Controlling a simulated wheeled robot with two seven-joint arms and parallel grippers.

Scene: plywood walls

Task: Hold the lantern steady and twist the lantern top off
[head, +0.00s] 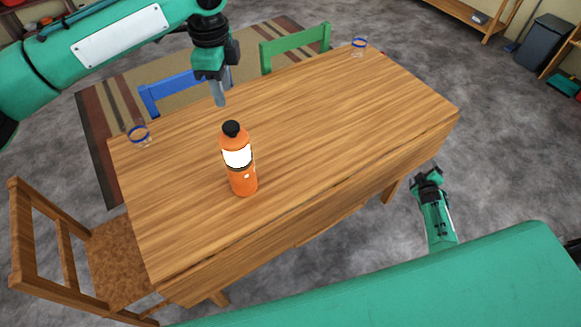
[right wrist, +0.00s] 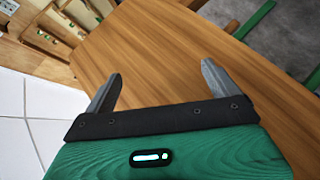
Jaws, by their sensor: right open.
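The orange lantern (head: 243,180) stands upright on the wooden table, left of its middle. It has a white glowing band and a black top (head: 232,129), which sits on it. My left gripper (head: 219,100) is above the table, behind the lantern and higher in the head view, apart from it. Its fingers overlap from this side, so its opening is unclear. My right gripper (head: 427,175) is beyond the table's front right edge, far from the lantern. In the right wrist view my right gripper (right wrist: 158,85) is open and empty; the lantern is not seen there.
The wooden table (head: 330,120) is mostly bare. A blue-rimmed glass (head: 139,136) stands at its left end and another (head: 359,46) at the far right corner. A blue chair (head: 172,90), a green chair (head: 295,47) and a brown chair (head: 65,245) stand around it.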

